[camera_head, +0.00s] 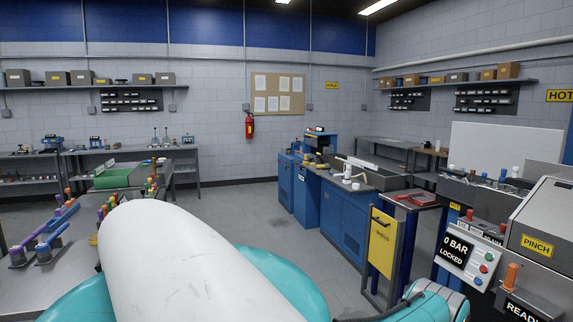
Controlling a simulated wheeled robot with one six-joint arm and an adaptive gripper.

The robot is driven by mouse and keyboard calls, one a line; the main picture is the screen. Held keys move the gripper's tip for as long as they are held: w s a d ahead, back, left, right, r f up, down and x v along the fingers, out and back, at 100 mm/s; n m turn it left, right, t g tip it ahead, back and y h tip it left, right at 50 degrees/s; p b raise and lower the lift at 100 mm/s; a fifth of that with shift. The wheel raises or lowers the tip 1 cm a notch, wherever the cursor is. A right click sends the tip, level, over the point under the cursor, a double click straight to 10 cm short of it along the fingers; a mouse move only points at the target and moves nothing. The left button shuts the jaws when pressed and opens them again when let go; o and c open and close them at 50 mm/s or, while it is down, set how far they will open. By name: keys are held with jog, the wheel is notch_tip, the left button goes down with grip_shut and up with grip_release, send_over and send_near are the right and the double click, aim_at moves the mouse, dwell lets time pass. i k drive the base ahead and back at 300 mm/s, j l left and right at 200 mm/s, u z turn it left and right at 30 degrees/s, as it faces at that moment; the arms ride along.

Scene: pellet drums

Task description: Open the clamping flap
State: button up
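I cannot pick out the clamping flap for certain. A grey machine at the right edge has a sloped metal cover (545,215) with a yellow PINCH label, and the cover looks down. An orange-topped handle (511,274) stands upright below it. Beside it is a control panel (466,254) with a display reading 0 BAR LOCKED and several coloured buttons. A display below reads READY, cut by the frame edge. My white and teal arm fills the lower middle. My gripper is not in view.
A yellow SHIELD panel (381,248) on a dark frame stands left of the machine, near a stand with a red item (416,198). Blue cabinets (344,216) stand behind. A bench with coloured handles (62,218) is at left. Grey floor (243,212) is clear in the middle.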

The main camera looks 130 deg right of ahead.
aim_at(457, 190)
jog(key=z, duration=5.5)
